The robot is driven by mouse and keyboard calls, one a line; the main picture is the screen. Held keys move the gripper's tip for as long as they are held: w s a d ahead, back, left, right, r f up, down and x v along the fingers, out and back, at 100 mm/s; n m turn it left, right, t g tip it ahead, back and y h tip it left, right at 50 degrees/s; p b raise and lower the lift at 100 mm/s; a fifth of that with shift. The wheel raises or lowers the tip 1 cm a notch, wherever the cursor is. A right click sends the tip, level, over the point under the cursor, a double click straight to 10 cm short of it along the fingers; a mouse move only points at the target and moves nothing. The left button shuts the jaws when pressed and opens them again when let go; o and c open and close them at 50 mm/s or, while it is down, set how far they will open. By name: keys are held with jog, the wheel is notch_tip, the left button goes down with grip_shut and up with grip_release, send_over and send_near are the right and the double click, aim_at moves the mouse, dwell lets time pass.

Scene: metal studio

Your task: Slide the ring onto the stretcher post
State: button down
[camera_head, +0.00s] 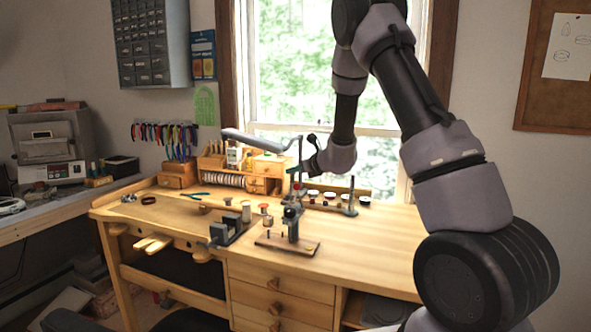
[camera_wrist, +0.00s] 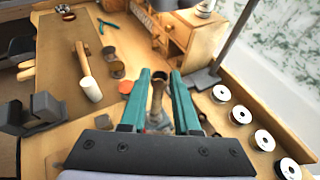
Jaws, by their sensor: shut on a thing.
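My gripper (camera_head: 296,188) hangs above the ring stretcher (camera_head: 292,222), which stands upright on a wooden base (camera_head: 270,241) on the bench. In the wrist view, the gripper's two teal fingers (camera_wrist: 159,76) close on a small dark-gold band, which looks like the ring (camera_wrist: 159,72). A brownish upright piece (camera_wrist: 156,95), perhaps the stretcher post, shows between the fingers, with grey metal under it. I cannot tell whether the ring is around the post or only above it. The ring is too small to make out in the head view.
A dark grey block holder (camera_head: 222,233) stands left of the stretcher. A mallet (camera_wrist: 88,72) lies beyond it. Several white round discs (camera_wrist: 264,140) line the right side, near a thin upright stand (camera_head: 351,196). The bench top (camera_head: 375,235) is clear at right.

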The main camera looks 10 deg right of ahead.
jog(key=shift+f, duration=0.25)
jog(key=shift+f, duration=0.35)
jog(key=shift+f, duration=0.2)
jog(key=c, duration=0.6)
grip_release()
jog(key=shift+o, duration=0.2)
jog(key=v, duration=1.1)
jog(key=shift+w, duration=0.1)
jog(key=shift+r, duration=0.1)
